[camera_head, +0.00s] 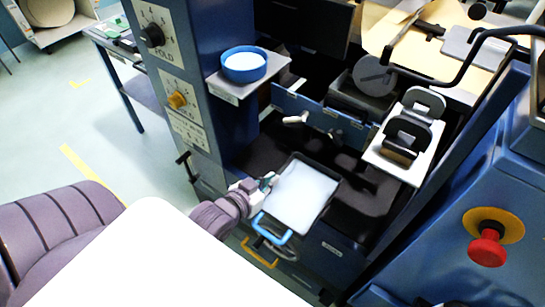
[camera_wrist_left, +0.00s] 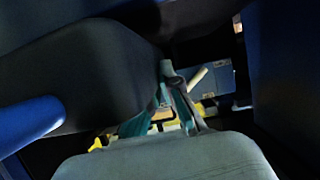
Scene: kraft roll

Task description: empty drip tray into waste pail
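The drip tray (camera_head: 303,196) is a dark rectangular pan with a pale, whitish-blue inside and a blue handle at its front. It sits level at the machine's lower opening. My left gripper (camera_head: 268,182) is at the tray's left rim. In the left wrist view its teal and grey fingertips (camera_wrist_left: 168,72) come together at the edge of a large dark shape, which looks like the tray's side, with the blue handle at left. The thin grip spot itself is partly hidden. My right gripper is out of view. I cannot identify a waste pail.
A blue round dish (camera_head: 244,66) stands on a small shelf on the blue machine column. A white plate with dark holders (camera_head: 405,140) is right of the tray. A red stop button (camera_head: 487,247) is at lower right. Open floor (camera_head: 110,155) lies to the left.

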